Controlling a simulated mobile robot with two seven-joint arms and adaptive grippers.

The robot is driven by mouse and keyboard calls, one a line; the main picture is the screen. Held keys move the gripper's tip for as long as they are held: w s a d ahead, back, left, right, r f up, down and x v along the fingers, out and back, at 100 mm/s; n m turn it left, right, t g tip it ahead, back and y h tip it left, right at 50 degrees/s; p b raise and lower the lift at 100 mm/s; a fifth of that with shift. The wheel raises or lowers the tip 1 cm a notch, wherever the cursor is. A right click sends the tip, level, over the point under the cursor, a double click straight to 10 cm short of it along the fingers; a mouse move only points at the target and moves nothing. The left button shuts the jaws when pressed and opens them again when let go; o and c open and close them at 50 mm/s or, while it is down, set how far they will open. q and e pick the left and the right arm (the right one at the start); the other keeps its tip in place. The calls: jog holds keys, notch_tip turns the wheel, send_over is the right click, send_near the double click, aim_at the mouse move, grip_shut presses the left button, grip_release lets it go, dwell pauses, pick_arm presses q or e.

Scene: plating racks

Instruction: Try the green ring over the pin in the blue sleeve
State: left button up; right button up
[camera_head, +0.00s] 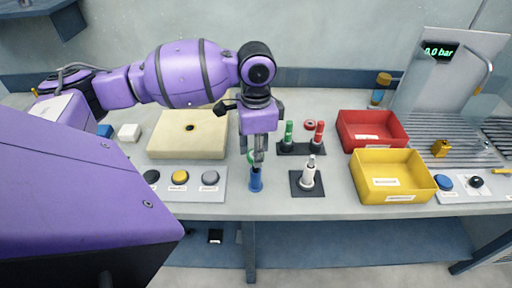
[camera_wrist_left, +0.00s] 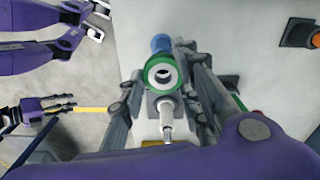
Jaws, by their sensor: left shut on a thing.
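My left gripper (camera_head: 258,160) is shut on the green ring, just above the blue sleeve. The green ring (camera_head: 250,157) is mostly hidden by the fingers in the head view; the left wrist view shows it (camera_wrist_left: 152,82) between the fingers, with a pale centre and dark hole. The blue sleeve (camera_head: 255,181) stands upright on the table below; part of it shows beyond the ring in the left wrist view (camera_wrist_left: 160,42). I cannot see its pin or tell whether the ring touches it. A possible right gripper (camera_wrist_left: 68,103) shows small at the left of the wrist view; its state is unclear.
A white sleeve with a metal pin (camera_head: 308,176) stands on a dark base to the right. Green (camera_head: 288,135) and red (camera_head: 319,134) posts stand behind. A yellow bin (camera_head: 398,197) and red bin (camera_head: 345,139) are farther right; a button panel (camera_head: 195,193) lies left.

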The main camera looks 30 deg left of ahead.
pick_arm(q)
jog(key=shift+f, duration=0.3)
dwell(0.6)
jog(key=shift+r, duration=0.15)
dwell(0.8)
jog(key=shift+r, duration=1.9)
notch_tip(320, 180, up, 5)
jog(key=n, duration=0.6)
jog(key=shift+f, duration=0.15)
jog(key=shift+f, duration=4.1)
